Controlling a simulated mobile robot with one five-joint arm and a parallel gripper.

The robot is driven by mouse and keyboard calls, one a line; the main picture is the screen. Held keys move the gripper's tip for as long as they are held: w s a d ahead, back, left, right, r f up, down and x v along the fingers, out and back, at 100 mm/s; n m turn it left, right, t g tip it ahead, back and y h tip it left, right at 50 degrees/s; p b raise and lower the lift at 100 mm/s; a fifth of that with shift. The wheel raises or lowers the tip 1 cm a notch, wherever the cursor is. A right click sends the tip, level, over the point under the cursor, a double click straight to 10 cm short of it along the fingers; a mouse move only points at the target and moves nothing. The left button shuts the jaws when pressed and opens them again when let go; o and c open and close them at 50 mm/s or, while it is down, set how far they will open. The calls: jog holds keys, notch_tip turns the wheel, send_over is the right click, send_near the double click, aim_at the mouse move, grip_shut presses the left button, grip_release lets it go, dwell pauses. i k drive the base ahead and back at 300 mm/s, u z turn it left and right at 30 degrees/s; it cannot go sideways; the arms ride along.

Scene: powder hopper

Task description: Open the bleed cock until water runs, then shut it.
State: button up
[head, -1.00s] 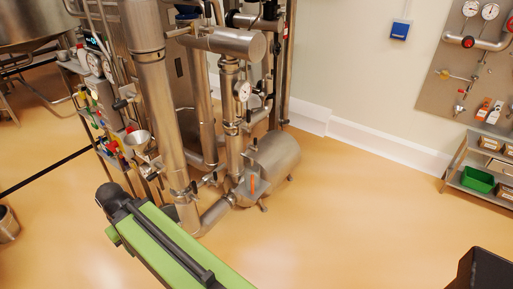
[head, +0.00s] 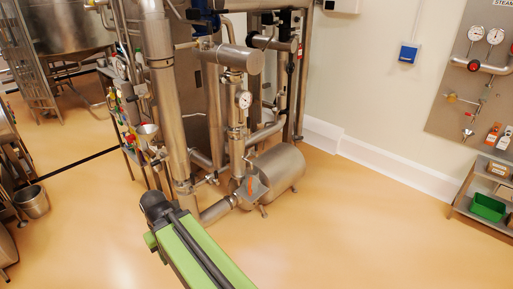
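I cannot tell for certain which fitting is the bleed cock. A small orange handle (head: 250,185) stands on the pump unit beside the steel motor drum (head: 280,168). Small valves and a tap-like fitting (head: 468,132) hang on the wall panel (head: 450,110) at the right, below a pipe with a red-centred fitting (head: 473,66). No running water is visible. My green arm link reaches in from the bottom edge, in front of the pump. My gripper is not in view.
Vertical steel pipes (head: 165,100) and a dial gauge (head: 244,100) rise behind my arm. A steel bucket (head: 32,201) stands at the left. A low shelf with a green bin (head: 488,207) stands below the wall panel. The floor (head: 360,235) between the pump and the shelf is clear.

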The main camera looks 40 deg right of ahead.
aim_at(254, 153)
jog(key=z, duration=0.35)
jog(key=i, duration=1)
jog(key=u, duration=0.05)
